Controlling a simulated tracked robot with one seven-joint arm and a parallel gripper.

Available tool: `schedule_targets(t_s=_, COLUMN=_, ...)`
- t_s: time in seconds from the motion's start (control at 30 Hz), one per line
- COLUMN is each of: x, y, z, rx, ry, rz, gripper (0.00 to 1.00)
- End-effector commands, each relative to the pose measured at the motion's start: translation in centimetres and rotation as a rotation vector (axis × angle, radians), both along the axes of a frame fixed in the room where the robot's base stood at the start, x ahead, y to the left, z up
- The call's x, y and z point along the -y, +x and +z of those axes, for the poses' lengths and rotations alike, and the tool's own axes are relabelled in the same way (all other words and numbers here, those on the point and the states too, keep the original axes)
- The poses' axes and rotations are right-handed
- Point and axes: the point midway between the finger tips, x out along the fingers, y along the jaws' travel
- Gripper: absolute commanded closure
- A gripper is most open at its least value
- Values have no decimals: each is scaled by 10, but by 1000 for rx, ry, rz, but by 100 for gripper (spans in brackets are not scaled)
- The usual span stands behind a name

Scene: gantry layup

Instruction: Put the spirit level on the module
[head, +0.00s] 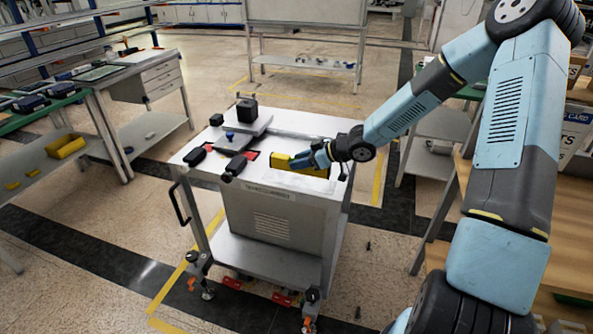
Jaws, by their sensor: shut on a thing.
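My gripper (314,160) is above the right part of the white cart top (285,118). It is shut on the yellow spirit level (280,161), which runs from left of the fingers to below them on the right. The fingers and wrist hide its middle. I cannot tell whether the level touches the surface under it. The frame does not make clear which part is the module.
Black handle-like pieces (194,157) (236,165) lie near red patches at the cart's front left. The cart has a lower shelf (270,262) and casters. A bench with a yellow bin (66,146) stands left. A wooden-topped table (520,210) is on the right, behind my arm.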

Motion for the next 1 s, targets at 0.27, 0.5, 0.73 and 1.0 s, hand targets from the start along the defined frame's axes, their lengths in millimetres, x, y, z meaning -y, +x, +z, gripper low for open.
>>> schedule_targets(t_s=0.27, x=-7, y=6, z=-17, rx=-2, ry=2, rz=1, gripper=100)
schedule_targets(t_s=0.5, x=-7, y=6, z=-40, rx=-1, ry=0, rz=0, gripper=100)
schedule_targets(t_s=0.73, x=-7, y=5, z=-40, rx=0, ry=0, rz=1, gripper=100)
schedule_targets(t_s=1.0, x=-8, y=5, z=-43, rx=0, ry=0, rz=2, gripper=52)
